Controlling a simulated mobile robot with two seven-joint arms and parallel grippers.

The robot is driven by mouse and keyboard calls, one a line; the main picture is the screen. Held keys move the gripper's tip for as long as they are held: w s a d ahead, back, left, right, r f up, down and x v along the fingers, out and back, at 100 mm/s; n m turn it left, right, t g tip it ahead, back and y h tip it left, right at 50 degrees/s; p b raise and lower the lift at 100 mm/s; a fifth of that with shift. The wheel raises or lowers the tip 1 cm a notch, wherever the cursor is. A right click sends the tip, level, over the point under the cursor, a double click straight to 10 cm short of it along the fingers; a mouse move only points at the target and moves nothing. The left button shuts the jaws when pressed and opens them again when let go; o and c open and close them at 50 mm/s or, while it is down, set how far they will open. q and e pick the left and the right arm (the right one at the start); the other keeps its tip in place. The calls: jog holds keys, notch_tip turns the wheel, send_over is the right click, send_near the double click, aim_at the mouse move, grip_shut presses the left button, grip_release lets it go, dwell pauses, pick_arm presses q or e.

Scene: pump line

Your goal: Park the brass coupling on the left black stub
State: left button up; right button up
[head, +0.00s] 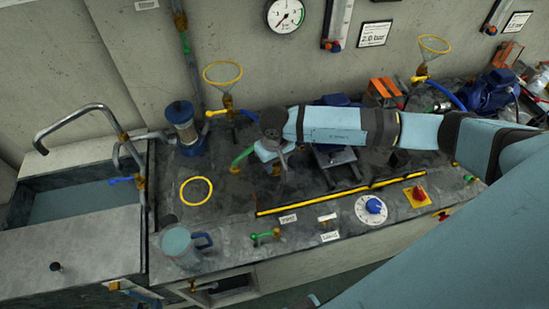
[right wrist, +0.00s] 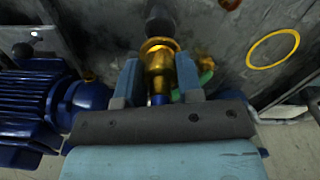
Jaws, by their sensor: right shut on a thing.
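The brass coupling (right wrist: 158,68) is between the two fingers of my right gripper (right wrist: 155,85) in the right wrist view. The gripper is shut on it. A dark, rounded black stub (right wrist: 160,20) lies straight beyond the coupling's far end; I cannot tell whether they touch. In the head view my right gripper (head: 274,158) points down over the middle of the bench, behind the yellow-black strip. The arm and gripper hide the coupling and most of what is below them there. My left gripper does not show.
A yellow ring (head: 196,191) lies on the bench (head: 225,185) to the left. A green-handled valve (head: 243,155) is close beside my right gripper. Yellow-rimmed funnels (head: 222,72) rise behind.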

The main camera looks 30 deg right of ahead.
notch_tip(320, 180, down, 3)
jog(key=shift+b, duration=0.8)
jog(key=shift+f+b, duration=0.25)
jog(key=shift+b, duration=0.1)
jog(key=shift+b, duration=0.3)
jog(key=shift+f+b, duration=0.45)
jog(key=shift+b, duration=0.15)
dwell(0.5)
jog(key=o, duration=1)
